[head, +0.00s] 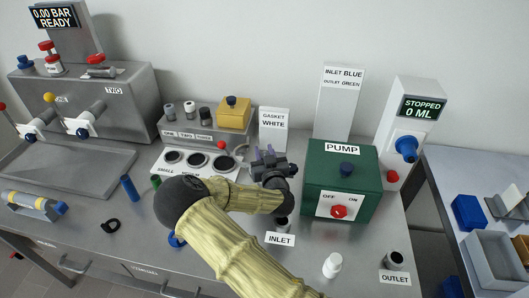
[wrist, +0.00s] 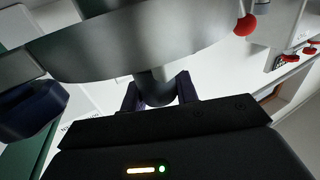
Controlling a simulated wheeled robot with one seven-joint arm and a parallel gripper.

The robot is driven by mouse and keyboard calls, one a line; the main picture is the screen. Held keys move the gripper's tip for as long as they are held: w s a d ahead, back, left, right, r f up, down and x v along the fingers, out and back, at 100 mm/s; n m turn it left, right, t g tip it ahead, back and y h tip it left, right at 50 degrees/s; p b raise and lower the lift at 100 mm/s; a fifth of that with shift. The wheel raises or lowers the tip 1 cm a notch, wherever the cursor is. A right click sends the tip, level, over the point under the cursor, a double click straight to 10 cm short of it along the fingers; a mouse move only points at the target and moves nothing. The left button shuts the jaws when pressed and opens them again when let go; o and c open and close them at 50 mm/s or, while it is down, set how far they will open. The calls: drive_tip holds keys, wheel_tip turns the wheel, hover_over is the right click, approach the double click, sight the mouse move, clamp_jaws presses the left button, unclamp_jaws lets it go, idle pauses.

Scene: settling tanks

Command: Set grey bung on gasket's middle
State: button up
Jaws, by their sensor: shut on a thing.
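My gripper (head: 265,153) is above the bench, in front of the gasket sign and left of the green pump box. In the head view the held piece is mostly hidden by my gripper. A loose black ring (head: 110,226) lies flat on the bench at the left; I cannot tell if it is the gasket.
A sign (head: 274,119) reads "GASKET WHITE". A white panel (head: 188,172) has several round dark-rimmed openings, close left of my gripper. The green pump box (head: 343,180) stands right. A white bottle (head: 332,265) and the inlet and outlet fittings stand at the front.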

drive_tip(key=o, duration=1)
drive_tip(key=shift+r, duration=0.1)
drive_tip(key=shift+r+p, duration=0.55)
drive_tip(key=shift+p, duration=0.05)
drive_tip(key=s+d+b, duration=0.2)
drive_tip(key=s, duration=0.9)
drive_tip(key=shift+s+d+b, duration=0.2)
drive_tip(key=shift+s+b, duration=0.15)
drive_tip(key=shift+s, duration=0.05)
drive_tip(key=shift+r, duration=0.1)
